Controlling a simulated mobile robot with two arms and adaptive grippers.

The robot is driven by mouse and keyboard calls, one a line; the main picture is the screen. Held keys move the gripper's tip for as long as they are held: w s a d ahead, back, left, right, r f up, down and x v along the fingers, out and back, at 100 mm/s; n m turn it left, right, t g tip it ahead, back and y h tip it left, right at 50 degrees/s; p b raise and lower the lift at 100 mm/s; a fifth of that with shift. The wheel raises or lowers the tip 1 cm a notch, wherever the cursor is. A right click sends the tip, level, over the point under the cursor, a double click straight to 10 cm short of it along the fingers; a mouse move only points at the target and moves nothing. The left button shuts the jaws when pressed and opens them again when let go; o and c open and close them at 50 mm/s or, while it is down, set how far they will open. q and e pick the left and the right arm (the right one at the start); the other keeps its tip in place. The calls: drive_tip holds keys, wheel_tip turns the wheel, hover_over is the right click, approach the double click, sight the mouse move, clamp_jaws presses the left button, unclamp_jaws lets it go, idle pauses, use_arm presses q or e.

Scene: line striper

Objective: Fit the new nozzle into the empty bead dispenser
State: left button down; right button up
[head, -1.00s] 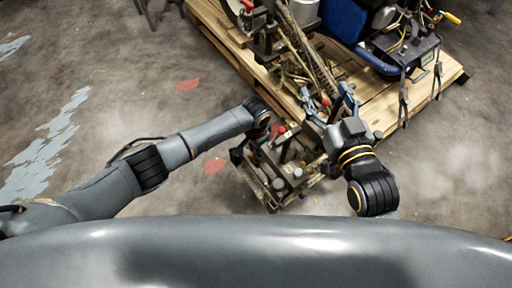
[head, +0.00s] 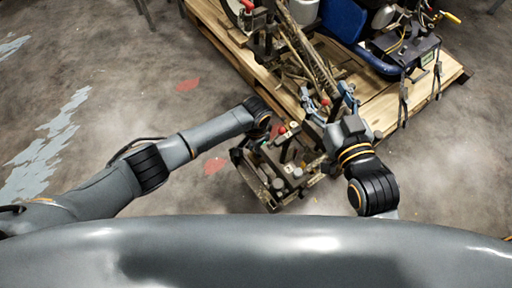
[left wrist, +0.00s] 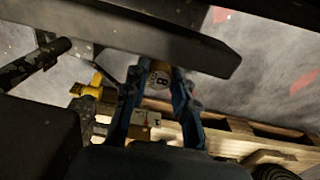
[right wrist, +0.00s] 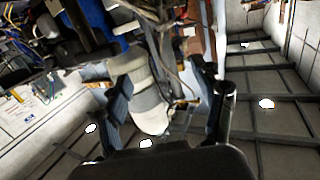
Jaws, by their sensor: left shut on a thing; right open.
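In the head view the left arm's wrist hides this gripper beside the low front carriage (head: 270,193). My right gripper (head: 329,101) is open at the machine's side, right of the carriage. In the right wrist view a pale cylinder (right wrist: 150,98) shows between the open fingers (right wrist: 170,92), apparently not gripped. I cannot pick out the bead dispenser with certainty.
The striping machine, with a blue part (head: 343,20) and a grey box (head: 409,56), stands on a wooden pallet (head: 441,84). Clamps, cables and red knobs crowd the space between my arms. The concrete floor (head: 130,85) at the left is clear.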

drive_tip(key=shift+s+d+f+g, duration=0.15)
drive_tip(key=shift+s+f+g, duration=0.2)
drive_tip(key=shift+f, duration=0.3)
drive_tip(key=shift+f+g, duration=0.25)
drive_tip(key=shift+f, duration=0.05)
idle(0.3)
use_arm(q)
drive_tip(key=shift+f, duration=0.15)
use_arm(e)
drive_tip(key=shift+w+r, duration=0.1)
drive_tip(key=shift+r, duration=0.2)
use_arm(q)
drive_tip(key=shift+f, duration=0.2)
use_arm(e)
drive_tip(key=shift+w+a+r+t, duration=0.1)
drive_tip(key=shift+r+t, duration=0.25)
drive_tip(key=shift+r, duration=0.1)
drive_tip(key=shift+w+a+r+t, duration=0.1)
drive_tip(key=shift+r+t, duration=0.25)
drive_tip(key=shift+r, duration=0.1)
drive_tip(key=shift+f, duration=0.3)
use_arm(q)
drive_tip(key=shift+s, duration=0.1)
use_arm(e)
drive_tip(key=shift+s+d+f+g, duration=0.1)
drive_tip(key=shift+s+f+g, duration=0.05)
drive_tip(key=shift+f+g, duration=0.15)
drive_tip(key=shift+s+d+f+g, duration=0.1)
drive_tip(key=shift+f+g, duration=0.1)
drive_tip(key=shift+f, duration=0.15)
